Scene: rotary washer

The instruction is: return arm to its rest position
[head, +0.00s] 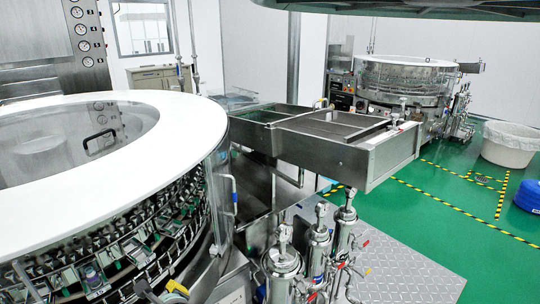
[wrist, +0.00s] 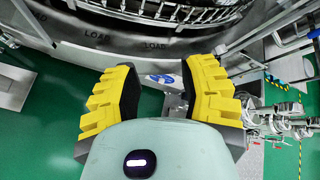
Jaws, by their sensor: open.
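My gripper (wrist: 163,78) shows in the wrist view as two yellow ribbed fingers with dark inner pads. The fingers stand wide apart with nothing held between them. Beyond the fingertips is the washer's lower rim (wrist: 100,37), marked "LOAD" several times. A small white and blue patch shows between the fingers, too small to identify.
A metal tray conveyor (head: 372,157) runs to the right of the washer. Several steel filter housings (head: 283,262) stand in front of it. A second round machine (head: 405,72), a white tub (head: 510,148) and a blue object (head: 528,196) are further right. Green floor (head: 420,205) between them is open.

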